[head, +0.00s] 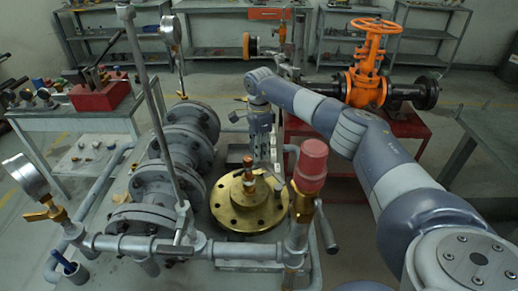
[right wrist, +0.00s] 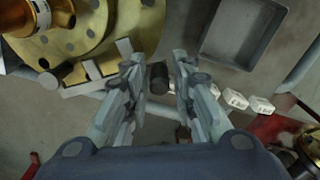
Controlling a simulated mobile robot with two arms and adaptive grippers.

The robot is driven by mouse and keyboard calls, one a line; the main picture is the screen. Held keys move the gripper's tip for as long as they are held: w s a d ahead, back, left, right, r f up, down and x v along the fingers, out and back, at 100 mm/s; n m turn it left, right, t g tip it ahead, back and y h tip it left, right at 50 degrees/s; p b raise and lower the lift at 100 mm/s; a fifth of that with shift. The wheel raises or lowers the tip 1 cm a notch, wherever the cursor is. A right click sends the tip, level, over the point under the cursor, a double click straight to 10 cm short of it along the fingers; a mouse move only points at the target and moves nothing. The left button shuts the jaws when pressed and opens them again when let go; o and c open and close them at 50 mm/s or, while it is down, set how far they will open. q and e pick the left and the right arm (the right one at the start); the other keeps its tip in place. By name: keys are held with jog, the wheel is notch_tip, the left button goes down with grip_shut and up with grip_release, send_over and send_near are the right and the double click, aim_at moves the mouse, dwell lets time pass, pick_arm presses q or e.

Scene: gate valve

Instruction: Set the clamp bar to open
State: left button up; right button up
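My right gripper (head: 262,152) points down behind the brass flange (head: 250,222) in the head view. In the right wrist view its two fingers (right wrist: 158,72) are open. A short dark cylindrical grip (right wrist: 158,78) shows between the fingertips, with a visible gap on each side. It may be the end of the clamp bar; I cannot tell how the bar runs or which way it is set, as the fingers and wrist hide much of it. The brass flange also shows at upper left in the right wrist view (right wrist: 115,42). My left gripper is not in view.
A red-capped brass fitting (head: 311,168) stands upright right of the flange, with a grey lever beside it. Grey flanged pipes (head: 168,180) and pressure gauges stand at left. An orange gate valve (head: 368,85) sits on a red stand behind my right arm. A grey tray (right wrist: 245,30) lies nearby.

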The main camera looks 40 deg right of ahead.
notch_tip(320, 180, up, 12)
dwell(0.4)
dwell(0.5)
